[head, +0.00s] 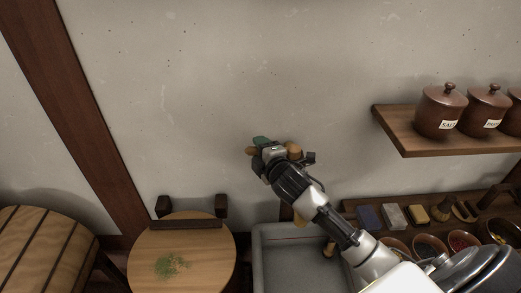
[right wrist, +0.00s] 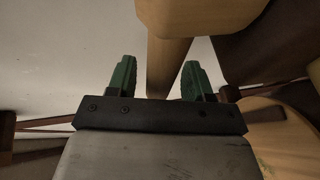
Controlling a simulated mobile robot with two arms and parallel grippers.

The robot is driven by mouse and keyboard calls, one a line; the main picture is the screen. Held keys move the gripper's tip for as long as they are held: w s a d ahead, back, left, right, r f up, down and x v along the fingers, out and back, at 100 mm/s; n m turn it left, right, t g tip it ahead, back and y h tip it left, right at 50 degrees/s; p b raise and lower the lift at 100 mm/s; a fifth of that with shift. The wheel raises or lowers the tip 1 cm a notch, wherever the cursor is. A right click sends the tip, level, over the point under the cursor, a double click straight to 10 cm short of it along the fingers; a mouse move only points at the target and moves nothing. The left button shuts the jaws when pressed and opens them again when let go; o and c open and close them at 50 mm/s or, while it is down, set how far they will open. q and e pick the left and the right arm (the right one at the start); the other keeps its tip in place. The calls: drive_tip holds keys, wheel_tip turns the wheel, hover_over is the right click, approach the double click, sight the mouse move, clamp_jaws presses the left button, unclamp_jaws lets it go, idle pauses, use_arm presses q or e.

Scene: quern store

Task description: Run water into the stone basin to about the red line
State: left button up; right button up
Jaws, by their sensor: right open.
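The grey stone basin (head: 258,262) is at the bottom centre of the head view, partly hidden by my right arm. I cannot make out water or a red line in it. Wooden tap-like parts (head: 294,151) show on the wall above it, mostly hidden behind my right gripper (head: 262,143). In the right wrist view my right gripper (right wrist: 157,82) is open, with green fingers apart. A wooden bar (right wrist: 166,65) shows between the fingers, and a large rounded wooden piece (right wrist: 200,14) is above; contact cannot be told. My left gripper is out of view.
A slatted round wooden top (head: 45,250) is farther left. A shelf (head: 400,130) with lidded jars (head: 440,111) is at right. Below it are blocks (head: 394,217), a brush and bowls (head: 430,246).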

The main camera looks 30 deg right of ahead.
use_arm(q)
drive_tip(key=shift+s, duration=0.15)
use_arm(e)
drive_tip(key=shift+c, duration=0.6)
clamp_jaws()
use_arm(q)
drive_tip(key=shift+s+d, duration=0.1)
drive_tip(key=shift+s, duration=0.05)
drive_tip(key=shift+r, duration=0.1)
